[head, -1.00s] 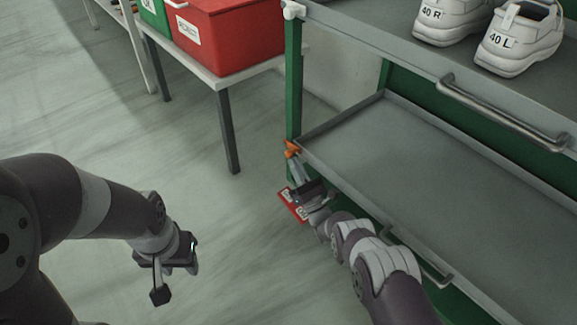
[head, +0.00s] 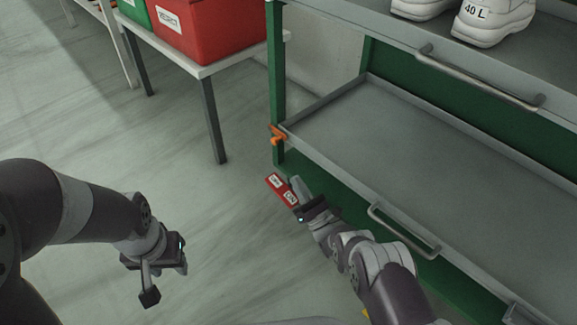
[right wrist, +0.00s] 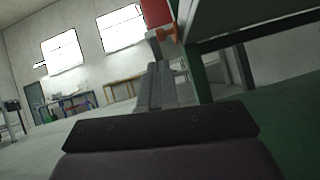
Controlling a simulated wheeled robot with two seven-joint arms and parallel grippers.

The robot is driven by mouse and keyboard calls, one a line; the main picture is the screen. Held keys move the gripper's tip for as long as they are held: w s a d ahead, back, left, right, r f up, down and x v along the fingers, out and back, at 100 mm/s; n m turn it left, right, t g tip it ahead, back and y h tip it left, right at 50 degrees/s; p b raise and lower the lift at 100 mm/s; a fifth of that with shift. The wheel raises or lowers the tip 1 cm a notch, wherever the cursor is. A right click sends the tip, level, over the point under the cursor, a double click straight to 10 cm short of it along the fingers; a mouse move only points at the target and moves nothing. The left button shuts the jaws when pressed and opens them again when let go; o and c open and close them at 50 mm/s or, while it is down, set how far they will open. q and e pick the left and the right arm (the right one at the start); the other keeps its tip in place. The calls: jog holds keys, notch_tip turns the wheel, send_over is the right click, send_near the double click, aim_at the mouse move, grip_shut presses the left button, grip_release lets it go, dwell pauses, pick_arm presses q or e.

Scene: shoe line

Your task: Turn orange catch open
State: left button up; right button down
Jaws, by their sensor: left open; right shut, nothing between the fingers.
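The orange catch (head: 278,134) sits at the front left corner of the cart's lower shelf, on the green post. It also shows in the right wrist view (right wrist: 165,33), just beyond the fingertips. My right gripper (head: 297,183) is shut and empty, below and slightly right of the catch, with a visible gap between them. Its fingers (right wrist: 155,70) point up toward the catch in the wrist view. My left gripper (head: 150,280) is open and empty over the floor at the left, far from the cart. How far the catch is turned is hard to tell.
A red plate with white labels (head: 279,187) shows beside the right fingers. The grey lower shelf (head: 420,150) is empty and has a handle (head: 405,230) in front. White shoes (head: 490,22) stand on the upper shelf. A red bin (head: 205,30) stands on a side table.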

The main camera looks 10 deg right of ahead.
jog(key=shift+v, duration=1)
jog(key=shift+s+r, duration=0.1)
jog(key=f+b, duration=0.1)
jog(key=w+a+f+b, duration=0.1)
jog(key=b, duration=0.1)
jog(key=w+f+b, duration=0.1)
jog(key=shift+a+f+b, duration=0.2)
jog(key=shift+f+b, duration=0.1)
jog(key=shift+f, duration=0.1)
jog(key=s+d+r+b+x, duration=0.1)
jog(key=b+x, duration=0.3)
jog(key=x, duration=0.8)
jog(key=shift+w+r, duration=0.15)
jog(key=shift+r, duration=0.75)
